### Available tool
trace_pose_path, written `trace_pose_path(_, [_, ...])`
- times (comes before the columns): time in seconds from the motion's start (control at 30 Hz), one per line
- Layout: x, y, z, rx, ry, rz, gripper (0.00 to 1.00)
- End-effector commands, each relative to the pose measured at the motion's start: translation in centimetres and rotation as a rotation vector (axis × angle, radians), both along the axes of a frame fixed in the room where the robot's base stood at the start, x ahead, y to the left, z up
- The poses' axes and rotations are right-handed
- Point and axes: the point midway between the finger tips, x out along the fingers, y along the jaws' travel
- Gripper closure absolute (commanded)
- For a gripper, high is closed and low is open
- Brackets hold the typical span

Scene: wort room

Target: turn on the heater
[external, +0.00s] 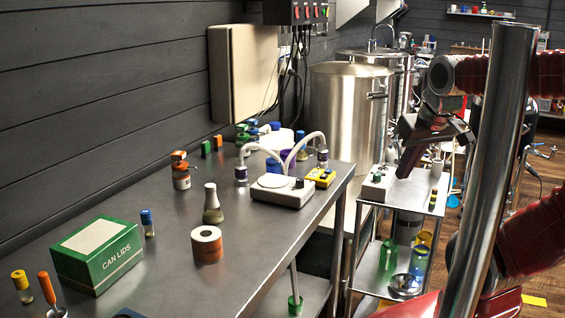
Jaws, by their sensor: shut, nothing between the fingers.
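My gripper (405,170) is shut and empty, pointing down at the upper right, over the small metal cart. Its tip is close to the right side of a small white box with dark knobs (378,183) on the cart's top shelf. I cannot tell whether they touch. Another white device with a round plate (283,190) sits on the long bench, with pale tubes behind it. A dark control box with red and green switches (297,11) hangs on the wall. No label shows which of these is the heater, and switch positions are too small to read.
The metal bench (130,215) carries a green can lids box (97,255), an orange tape roll (207,244), a flask (212,205) and several small bottles. A steel tank (345,110) stands behind the cart. A shiny vertical post (490,170) partly blocks the right side.

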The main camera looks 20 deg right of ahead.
Motion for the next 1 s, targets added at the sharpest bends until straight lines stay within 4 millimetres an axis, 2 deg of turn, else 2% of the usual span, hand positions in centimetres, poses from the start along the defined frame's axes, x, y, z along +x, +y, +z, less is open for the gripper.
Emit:
trace_pose_path(0.13, [0.5,-0.7,-1.7,0.002,0.063,-0.025,1.00])
trace_pose_path(0.37, [3.2,-2.2,-2.6,0.006,0.138,-0.067,1.00])
trace_pose_path(0.67, [8.0,-4.6,-2.9,0.015,0.200,-0.131,1.00])
trace_pose_path(1.0, [14.3,-7.9,-3.7,0.036,0.245,-0.227,1.00])
